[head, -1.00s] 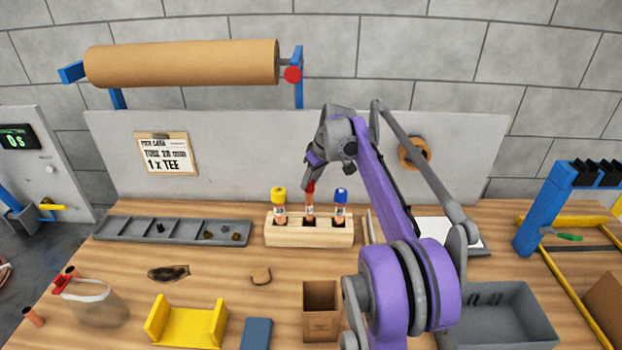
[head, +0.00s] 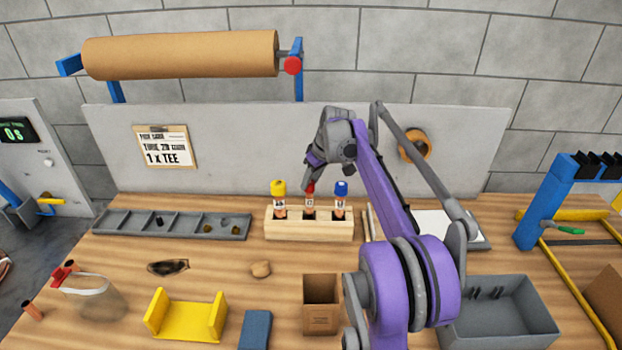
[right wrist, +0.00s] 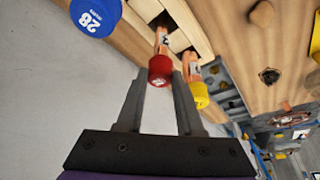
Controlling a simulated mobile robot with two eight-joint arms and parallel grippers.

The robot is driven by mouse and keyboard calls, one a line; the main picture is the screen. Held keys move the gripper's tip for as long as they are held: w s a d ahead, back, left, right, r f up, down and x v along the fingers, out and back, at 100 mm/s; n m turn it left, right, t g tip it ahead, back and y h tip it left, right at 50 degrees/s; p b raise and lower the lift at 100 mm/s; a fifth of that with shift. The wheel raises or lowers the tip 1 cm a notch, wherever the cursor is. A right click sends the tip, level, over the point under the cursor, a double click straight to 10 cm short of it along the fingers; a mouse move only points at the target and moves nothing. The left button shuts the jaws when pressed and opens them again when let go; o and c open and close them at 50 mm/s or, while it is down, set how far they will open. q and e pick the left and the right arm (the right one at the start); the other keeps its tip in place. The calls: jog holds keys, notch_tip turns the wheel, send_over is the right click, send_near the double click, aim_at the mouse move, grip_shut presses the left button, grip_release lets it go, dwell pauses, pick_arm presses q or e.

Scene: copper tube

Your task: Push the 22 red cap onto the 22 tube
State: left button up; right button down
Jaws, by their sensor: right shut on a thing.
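The red cap (head: 310,188) is at the top of the middle copper tube (head: 310,203), which stands upright in the wooden block (head: 290,231). My right gripper (right wrist: 160,78) is shut on the red cap (right wrist: 160,70), one finger on each side, from above. In the right wrist view the cap meets the end of the labelled copper tube (right wrist: 161,42) in line with it. How far the tube goes inside the cap is hidden. My left gripper is not in view.
A yellow-capped tube (head: 279,190) and a blue-capped tube (head: 341,189) stand close on either side. A grey divided tray (head: 172,225) lies left of the block. An open cardboard box (head: 321,318), a yellow cradle (head: 185,318) and a grey bin (head: 503,312) stand in front.

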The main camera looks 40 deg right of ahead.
jog(key=shift+f, duration=0.25)
jog(key=shift+c, duration=2.3)
grip_release()
jog(key=v, duration=1.1)
jog(key=shift+p, duration=0.3)
jog(key=shift+w, duration=0.1)
